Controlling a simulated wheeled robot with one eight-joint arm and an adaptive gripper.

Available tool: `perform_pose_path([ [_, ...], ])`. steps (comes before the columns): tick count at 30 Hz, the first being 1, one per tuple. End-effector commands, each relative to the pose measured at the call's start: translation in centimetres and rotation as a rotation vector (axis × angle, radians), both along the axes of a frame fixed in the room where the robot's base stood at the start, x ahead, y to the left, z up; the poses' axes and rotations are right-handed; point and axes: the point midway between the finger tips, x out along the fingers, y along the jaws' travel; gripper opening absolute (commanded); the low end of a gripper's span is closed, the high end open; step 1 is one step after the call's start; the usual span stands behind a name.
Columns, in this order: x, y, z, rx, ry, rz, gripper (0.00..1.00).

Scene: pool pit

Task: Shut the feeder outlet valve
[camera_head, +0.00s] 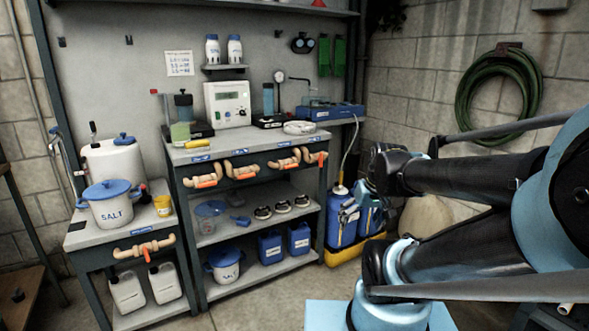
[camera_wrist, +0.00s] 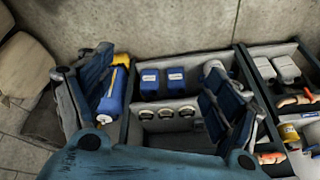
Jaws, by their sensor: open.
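Several beige pipe valves with orange handles line the front edge of the middle bench, among them a left one (camera_head: 207,180), a second (camera_head: 242,171), a third (camera_head: 286,161) and a right one (camera_head: 317,157). Another valve (camera_head: 145,249) is on the lower left stand. Their labels are too small to read, so I cannot tell which is the feeder outlet valve. My gripper (camera_head: 350,207) is open and empty, right of the bench and apart from all valves. In the wrist view its fingers (camera_wrist: 160,95) are spread wide; a valve (camera_wrist: 297,101) shows at the right edge.
Blue jugs (camera_head: 342,222) stand in a yellow tray (camera_head: 350,250) behind my gripper. A salt bucket (camera_head: 110,205) and a white tank (camera_head: 112,165) stand on the left stand. Instruments, including a white meter box (camera_head: 228,104), fill the bench top. Floor before the bench is clear.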

Motion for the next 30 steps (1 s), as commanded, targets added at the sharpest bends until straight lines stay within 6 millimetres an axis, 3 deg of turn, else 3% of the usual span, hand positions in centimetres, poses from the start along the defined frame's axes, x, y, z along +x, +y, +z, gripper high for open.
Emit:
perform_pose_path([
  [15,15.1,7.8,4.4,0.167,-0.35,0.251,0.83],
  [30,27.8,12.9,6.5,0.241,-0.695,0.349,0.83],
])
